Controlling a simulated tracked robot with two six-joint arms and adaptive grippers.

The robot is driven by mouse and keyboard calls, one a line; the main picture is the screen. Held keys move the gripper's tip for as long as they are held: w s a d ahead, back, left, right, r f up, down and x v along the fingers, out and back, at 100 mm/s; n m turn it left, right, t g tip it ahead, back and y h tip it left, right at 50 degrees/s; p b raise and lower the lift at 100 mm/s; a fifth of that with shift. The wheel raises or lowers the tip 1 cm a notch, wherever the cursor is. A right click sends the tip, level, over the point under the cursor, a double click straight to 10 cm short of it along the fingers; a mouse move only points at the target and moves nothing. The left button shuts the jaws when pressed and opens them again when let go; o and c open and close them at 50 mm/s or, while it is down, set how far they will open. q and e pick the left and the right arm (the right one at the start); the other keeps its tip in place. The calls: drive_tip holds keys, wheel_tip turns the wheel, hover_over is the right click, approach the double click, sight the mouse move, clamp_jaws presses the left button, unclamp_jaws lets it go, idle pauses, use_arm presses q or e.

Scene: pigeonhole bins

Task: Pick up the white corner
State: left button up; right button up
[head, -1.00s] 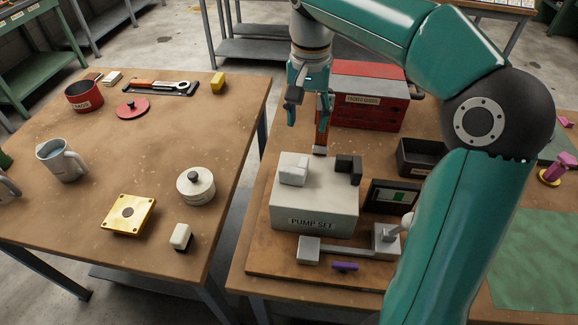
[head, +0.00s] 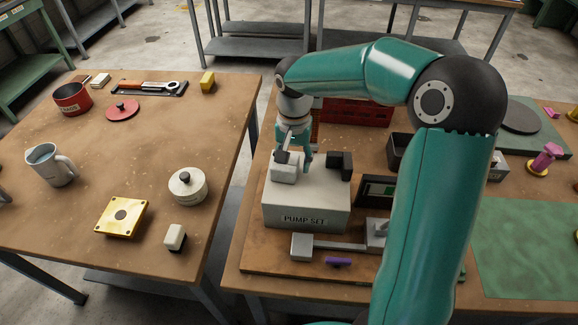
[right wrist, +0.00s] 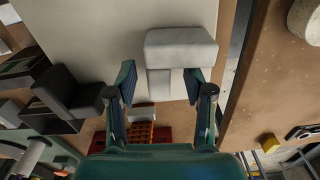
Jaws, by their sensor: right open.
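The white corner (head: 283,172) is a pale block with a stepped shape on top of the light grey "PUMP SET" box (head: 305,212), toward its left side. In the right wrist view the white corner (right wrist: 180,48) lies just ahead of the fingertips, its narrower part partly between them. My right gripper (head: 295,160) is open and just above and behind the white corner in the head view. In the right wrist view the right gripper (right wrist: 160,78) has its fingers spread, with nothing held. I cannot tell whether a finger touches the corner. My left gripper is not in view.
A black corner (head: 341,163) sits on the same box, to the right. A red chest (head: 357,112) stands behind. A grey bar fixture (head: 340,246) and a purple piece (head: 338,262) lie in front. A dark display (head: 376,190) stands right of the box.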

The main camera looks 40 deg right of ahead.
drive_tip(key=shift+f, duration=0.4)
drive_tip(key=c, duration=0.9)
drive_tip(key=shift+r, duration=0.2)
